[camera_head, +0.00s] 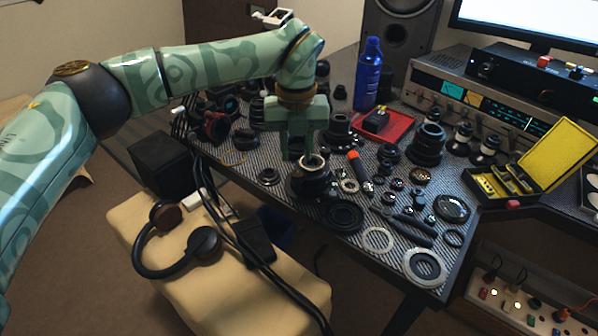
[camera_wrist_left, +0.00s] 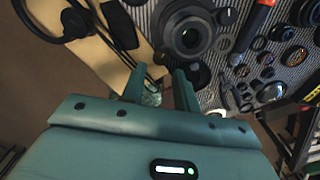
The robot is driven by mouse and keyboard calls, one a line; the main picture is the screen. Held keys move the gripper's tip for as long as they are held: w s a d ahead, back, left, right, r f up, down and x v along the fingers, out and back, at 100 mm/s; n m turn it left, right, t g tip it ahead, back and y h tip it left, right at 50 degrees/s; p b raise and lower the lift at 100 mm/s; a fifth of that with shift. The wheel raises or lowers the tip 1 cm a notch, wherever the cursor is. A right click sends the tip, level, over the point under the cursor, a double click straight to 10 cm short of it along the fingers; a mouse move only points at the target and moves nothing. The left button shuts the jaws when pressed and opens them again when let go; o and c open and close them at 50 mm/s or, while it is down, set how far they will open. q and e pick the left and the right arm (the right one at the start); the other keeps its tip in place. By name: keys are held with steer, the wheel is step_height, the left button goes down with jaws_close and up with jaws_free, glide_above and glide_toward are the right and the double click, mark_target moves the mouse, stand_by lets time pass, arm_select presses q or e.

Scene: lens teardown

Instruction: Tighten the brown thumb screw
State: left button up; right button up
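My left gripper (camera_head: 299,156) hangs down over the near left edge of the work mat, right at the dark lens body (camera_head: 310,184) with a pale rim. In the wrist view the two fingers of the left gripper (camera_wrist_left: 160,82) stand apart. A small pale greenish patch shows between them, and I cannot tell what it is. The lens body (camera_wrist_left: 188,34) lies just beyond the fingertips there; contact cannot be told. My right gripper is not in view.
The striped mat (camera_head: 385,232) is crowded with rings, lens parts and an orange-handled screwdriver (camera_head: 356,166). A red tray (camera_head: 392,128), blue bottle (camera_head: 368,78) and yellow case (camera_head: 558,152) stand behind. Headphones (camera_head: 205,245) and cables lie on the beige stool (camera_head: 285,290) in front.

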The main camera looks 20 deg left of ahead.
mark_target(297, 174)
arm_select(q)
step_height(297, 174, down, 5)
steer(key=shift+f+b, duration=0.1)
steer(key=shift+b, duration=0.7)
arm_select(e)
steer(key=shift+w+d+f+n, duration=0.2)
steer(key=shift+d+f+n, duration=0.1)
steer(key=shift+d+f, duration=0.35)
arm_select(q)
jaws_close()
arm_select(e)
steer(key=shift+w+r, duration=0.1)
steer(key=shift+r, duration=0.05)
